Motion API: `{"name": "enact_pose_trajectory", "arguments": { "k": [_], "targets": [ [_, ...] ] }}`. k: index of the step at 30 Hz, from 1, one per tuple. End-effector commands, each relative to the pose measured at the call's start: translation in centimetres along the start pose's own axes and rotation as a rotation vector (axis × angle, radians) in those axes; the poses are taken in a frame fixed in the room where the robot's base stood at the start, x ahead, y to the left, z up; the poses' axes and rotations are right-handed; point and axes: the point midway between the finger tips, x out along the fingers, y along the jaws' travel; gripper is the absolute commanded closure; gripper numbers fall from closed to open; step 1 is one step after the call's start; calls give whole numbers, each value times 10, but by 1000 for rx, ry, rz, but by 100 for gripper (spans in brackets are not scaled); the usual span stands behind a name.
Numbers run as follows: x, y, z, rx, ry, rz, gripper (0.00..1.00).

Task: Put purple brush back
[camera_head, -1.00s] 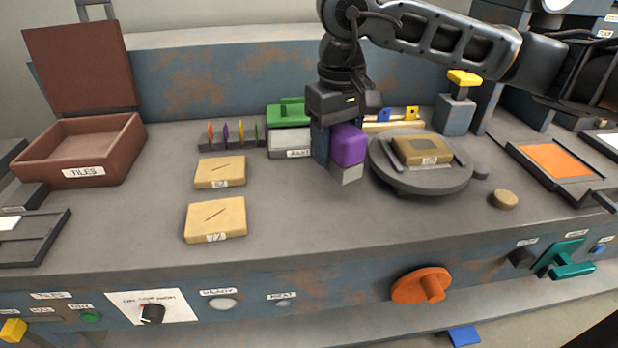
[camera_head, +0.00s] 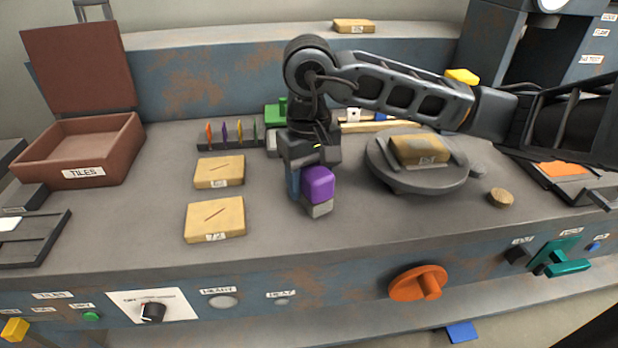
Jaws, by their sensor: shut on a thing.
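The purple brush (camera_head: 319,183) is a purple block with a pale grey lower end. My gripper (camera_head: 305,178) is shut on it and holds it upright over the middle of the bench; whether its lower end touches the surface I cannot tell. One finger shows at its left, and the other is hidden. A dark rack (camera_head: 230,143) with thin orange, purple, yellow and green pieces stands behind and left of my gripper. Behind my arm, a pale wooden strip (camera_head: 380,126) with blue and yellow parts is partly hidden.
A round grey turntable (camera_head: 418,183) bearing a tan tile stands to the right. A green-handled box (camera_head: 273,115) is partly hidden behind my gripper. The brown TILES box (camera_head: 120,150) is open at far left. The front middle bench is clear.

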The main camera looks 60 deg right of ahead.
Motion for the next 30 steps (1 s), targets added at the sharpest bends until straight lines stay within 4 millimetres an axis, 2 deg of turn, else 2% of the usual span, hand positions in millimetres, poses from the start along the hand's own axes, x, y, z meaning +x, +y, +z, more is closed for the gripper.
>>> {"name": "enact_pose_trajectory", "arguments": {
  "k": [6, 7, 14, 26, 30],
  "targets": [
    [4, 0, 0, 0, 1, 1, 75],
    [3, 0, 0, 0, 0, 1, 45],
    [2, 0, 0, 0, 0, 0, 23],
    [-4, 0, 0, 0, -1, -2, 21],
    [-24, 1, -1, -2, 4, 3, 21]
  ]
}}
